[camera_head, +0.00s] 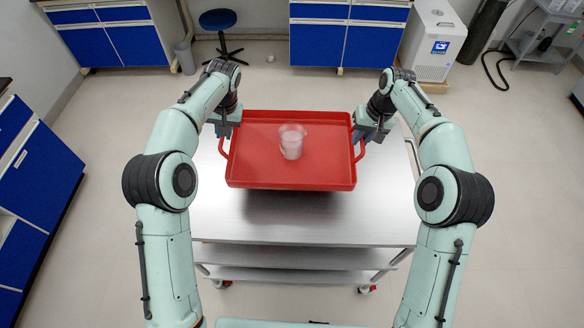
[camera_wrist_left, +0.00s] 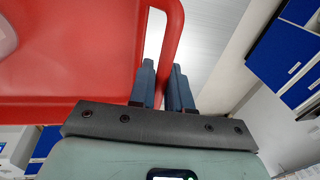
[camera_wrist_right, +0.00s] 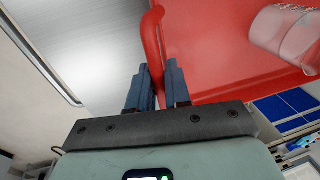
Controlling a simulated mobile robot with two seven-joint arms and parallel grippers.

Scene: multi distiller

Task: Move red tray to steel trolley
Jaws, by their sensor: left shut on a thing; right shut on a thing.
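The red tray (camera_head: 260,172) is held level between my two grippers over the steel trolley (camera_head: 225,222). A dark shadow under it suggests a gap, but I cannot tell how high it is. My left gripper (camera_head: 222,133) is shut on the tray's left handle, which also shows in the left wrist view (camera_wrist_left: 174,45). My right gripper (camera_wrist_right: 158,72) is shut on the right handle (camera_wrist_right: 152,38). The trolley's top is partly hidden by the tray.
The trolley's top is bare around the tray, with lower shelves and wheels below. Blue cabinets (camera_head: 330,43), a blue stool (camera_head: 218,20), a bin (camera_head: 185,57) and a white machine (camera_head: 432,45) stand farther back. Open floor lies on both sides.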

